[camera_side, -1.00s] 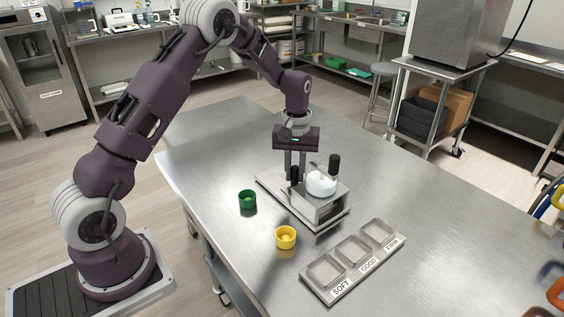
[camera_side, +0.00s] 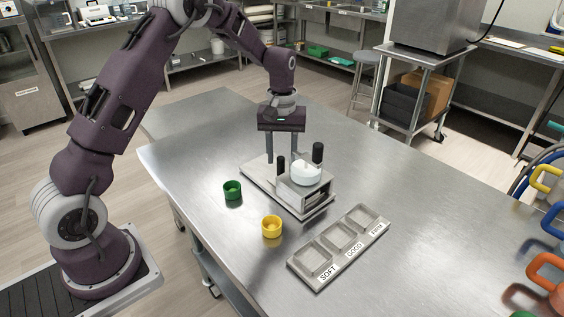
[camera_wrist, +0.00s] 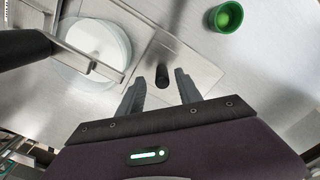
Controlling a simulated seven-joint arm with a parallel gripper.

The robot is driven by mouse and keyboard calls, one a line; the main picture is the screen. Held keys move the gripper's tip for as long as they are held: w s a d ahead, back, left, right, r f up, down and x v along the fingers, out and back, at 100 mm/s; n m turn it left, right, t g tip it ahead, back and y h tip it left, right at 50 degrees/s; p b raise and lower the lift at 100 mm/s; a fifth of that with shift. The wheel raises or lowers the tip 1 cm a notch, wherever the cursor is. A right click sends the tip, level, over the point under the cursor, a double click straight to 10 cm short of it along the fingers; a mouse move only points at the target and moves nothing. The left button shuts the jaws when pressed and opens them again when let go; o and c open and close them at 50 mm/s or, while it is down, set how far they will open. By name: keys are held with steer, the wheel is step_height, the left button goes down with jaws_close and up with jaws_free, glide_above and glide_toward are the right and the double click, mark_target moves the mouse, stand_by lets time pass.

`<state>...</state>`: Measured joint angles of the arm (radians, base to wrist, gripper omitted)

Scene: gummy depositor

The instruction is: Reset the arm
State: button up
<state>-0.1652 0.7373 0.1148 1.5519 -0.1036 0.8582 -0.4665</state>
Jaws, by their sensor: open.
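My gripper (camera_side: 282,160) is open and empty, pointing down just above the depositor's back end. In the wrist view my gripper (camera_wrist: 160,76) has its fingers spread on either side of a short black post (camera_wrist: 161,76), apart from it. The depositor (camera_side: 305,194) is a metal unit on a flat plate, with a white round bowl (camera_side: 306,173), the short black post (camera_side: 281,165) and a taller black knob (camera_side: 317,153). The bowl (camera_wrist: 92,45) also shows in the wrist view.
A tray (camera_side: 322,273) with three compartments labelled SOFT, GOOD and FIRM lies in front. The steel table (camera_side: 225,145) is clear behind and left of my gripper.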

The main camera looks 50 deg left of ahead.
step_height(320, 180, up, 4)
steer(key=shift+r, duration=0.1)
